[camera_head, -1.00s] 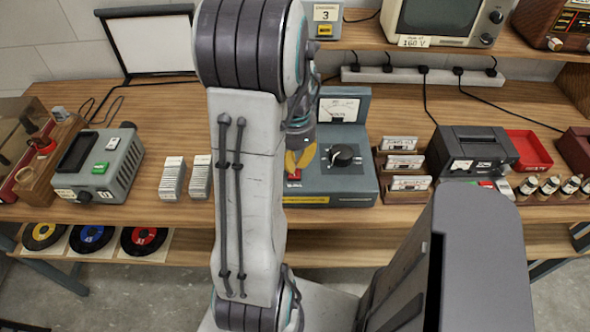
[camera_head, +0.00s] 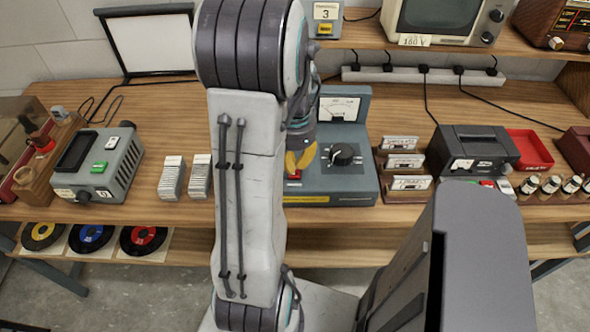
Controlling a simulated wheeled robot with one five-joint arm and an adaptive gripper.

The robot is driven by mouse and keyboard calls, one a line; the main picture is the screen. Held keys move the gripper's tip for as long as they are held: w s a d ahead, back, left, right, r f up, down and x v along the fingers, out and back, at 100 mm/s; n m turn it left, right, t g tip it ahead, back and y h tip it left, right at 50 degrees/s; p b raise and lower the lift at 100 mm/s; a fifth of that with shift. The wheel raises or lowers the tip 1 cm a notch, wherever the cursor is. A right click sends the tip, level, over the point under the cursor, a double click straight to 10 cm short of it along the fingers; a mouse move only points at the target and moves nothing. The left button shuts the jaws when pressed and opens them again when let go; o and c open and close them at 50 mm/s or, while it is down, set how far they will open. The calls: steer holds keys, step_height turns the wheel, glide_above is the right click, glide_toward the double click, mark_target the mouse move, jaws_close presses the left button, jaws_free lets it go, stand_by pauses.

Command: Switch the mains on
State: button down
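A grey-blue power unit (camera_head: 335,188) stands on the bench behind my arm, with a white-faced dial meter (camera_head: 339,109) at its top and a black round knob (camera_head: 343,154) on its sloping face. A small red switch (camera_head: 294,175) shows at the left of the panel, partly covered by my gripper; its position cannot be read. My gripper (camera_head: 297,168) points down with its yellow fingertips close together just above the red switch. It holds nothing visible. Whether it touches the switch cannot be told. My arm hides the unit's left side.
A grey box with a green button (camera_head: 99,168) and two card stacks (camera_head: 172,178) stand left. Card holders (camera_head: 404,162), a black device (camera_head: 470,150), a red tray (camera_head: 528,150) and small bottles (camera_head: 551,185) stand right. A power strip (camera_head: 400,75) runs behind.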

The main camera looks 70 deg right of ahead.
mark_target(295, 174)
steer(key=shift+f+b, duration=1.2)
steer(key=shift+f, duration=0.25)
stand_by(0.7)
steer(key=shift+r, duration=0.15)
steer(key=shift+r+p, duration=2.85)
steer(key=shift+r, duration=0.55)
